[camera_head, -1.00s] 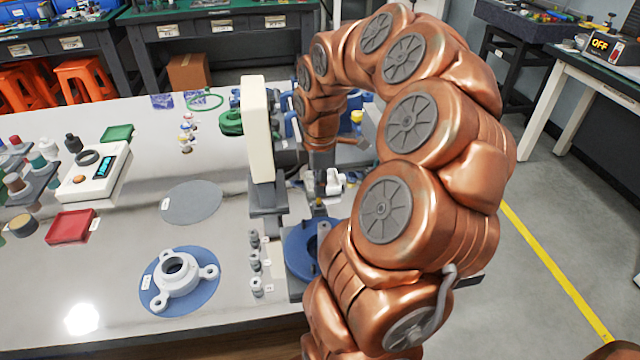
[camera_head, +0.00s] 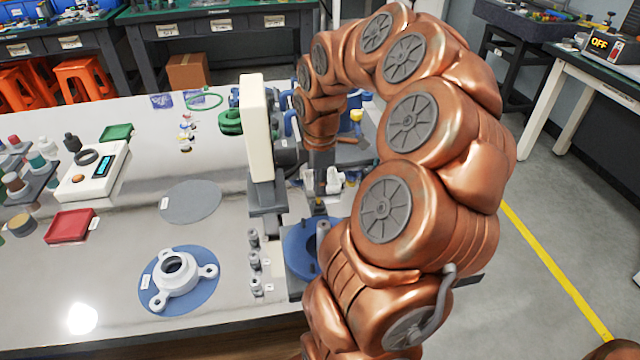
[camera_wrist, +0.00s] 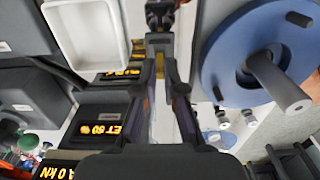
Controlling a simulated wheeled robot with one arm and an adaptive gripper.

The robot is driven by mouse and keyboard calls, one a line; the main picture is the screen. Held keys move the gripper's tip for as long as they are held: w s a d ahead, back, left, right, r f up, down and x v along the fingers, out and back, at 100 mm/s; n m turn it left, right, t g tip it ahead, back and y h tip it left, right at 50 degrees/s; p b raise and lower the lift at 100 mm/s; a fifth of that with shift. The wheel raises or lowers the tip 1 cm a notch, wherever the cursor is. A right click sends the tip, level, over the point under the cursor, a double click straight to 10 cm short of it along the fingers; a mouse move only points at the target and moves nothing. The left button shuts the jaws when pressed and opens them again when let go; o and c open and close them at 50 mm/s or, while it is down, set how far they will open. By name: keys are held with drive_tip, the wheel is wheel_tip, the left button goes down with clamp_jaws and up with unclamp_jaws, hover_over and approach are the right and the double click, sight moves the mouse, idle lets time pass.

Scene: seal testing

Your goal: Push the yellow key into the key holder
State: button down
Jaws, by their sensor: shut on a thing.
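My gripper (camera_wrist: 165,75) shows in the wrist view with its two dark fingers close together. A narrow yellow piece, which looks like the yellow key (camera_wrist: 166,66), sits between the fingertips. A small dark block (camera_wrist: 160,14) lies just beyond the tips; I cannot tell whether it is the key holder or whether the key touches it. In the head view my gripper (camera_head: 320,190) points down behind the blue round fixture (camera_head: 300,240). The key is too small there to make out clearly, and my arm covers part of the area.
The blue disc (camera_wrist: 225,75) with a grey post (camera_wrist: 275,80) stands close on the right in the wrist view. A white tray (camera_wrist: 68,50) and lit displays lie left. In the head view a tall cream press (camera_head: 257,130) stands left of my gripper.

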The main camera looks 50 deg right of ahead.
drive_tip(key=shift+f+b, duration=0.45)
drive_tip(key=shift+f, duration=0.45)
idle(0.8)
drive_tip(key=c, duration=1.2)
unclamp_jaws()
drive_tip(key=shift+r, duration=0.1)
drive_tip(key=shift+r+p, duration=2.25)
drive_tip(key=shift+r, duration=2.2)
